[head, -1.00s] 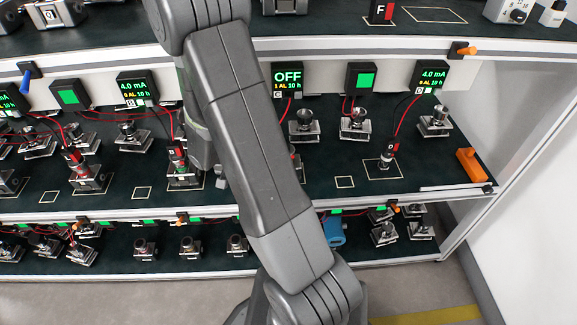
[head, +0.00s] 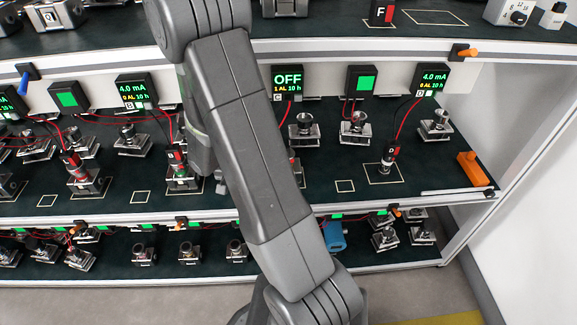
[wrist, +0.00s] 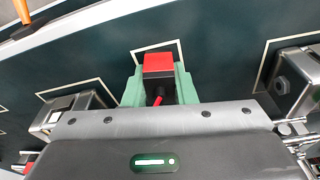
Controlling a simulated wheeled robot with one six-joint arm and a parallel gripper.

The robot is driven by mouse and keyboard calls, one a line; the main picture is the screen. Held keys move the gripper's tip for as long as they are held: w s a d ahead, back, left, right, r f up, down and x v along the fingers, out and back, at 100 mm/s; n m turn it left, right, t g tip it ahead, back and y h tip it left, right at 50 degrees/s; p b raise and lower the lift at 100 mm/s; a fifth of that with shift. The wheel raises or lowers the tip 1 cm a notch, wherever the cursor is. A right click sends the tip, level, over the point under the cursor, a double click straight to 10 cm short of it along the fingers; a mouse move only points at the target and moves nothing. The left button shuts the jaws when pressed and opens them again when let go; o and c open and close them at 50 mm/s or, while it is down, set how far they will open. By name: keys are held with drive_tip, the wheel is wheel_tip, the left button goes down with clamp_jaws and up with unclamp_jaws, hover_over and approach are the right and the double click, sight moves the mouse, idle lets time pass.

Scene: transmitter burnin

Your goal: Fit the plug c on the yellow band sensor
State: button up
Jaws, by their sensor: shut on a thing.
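In the wrist view my gripper (wrist: 160,88) has its green fingers shut on a plug (wrist: 158,62) with a red top, a dark side and a red lead. No letter on this plug is readable. A pale outlined square on the dark shelf lies just beyond it. In the head view my own arm hides the gripper. The station C display (head: 287,79) reads OFF, and its red wire runs down behind my arm. A sensor on a metal stand (head: 304,130) stands below that display. I cannot make out a yellow band on any sensor.
A metal fixture stands on each side of my gripper in the wrist view, left (wrist: 68,115) and right (wrist: 297,78). Plug D (head: 390,158) stands in an outlined square to the right. An orange block (head: 469,163) lies near the shelf's right end. The upper shelf overhangs behind.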

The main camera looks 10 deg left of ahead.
drive_tip(key=shift+r, duration=0.15)
drive_tip(key=shift+c, duration=0.3)
drive_tip(key=shift+r+p, duration=0.3)
drive_tip(key=shift+r, duration=0.15)
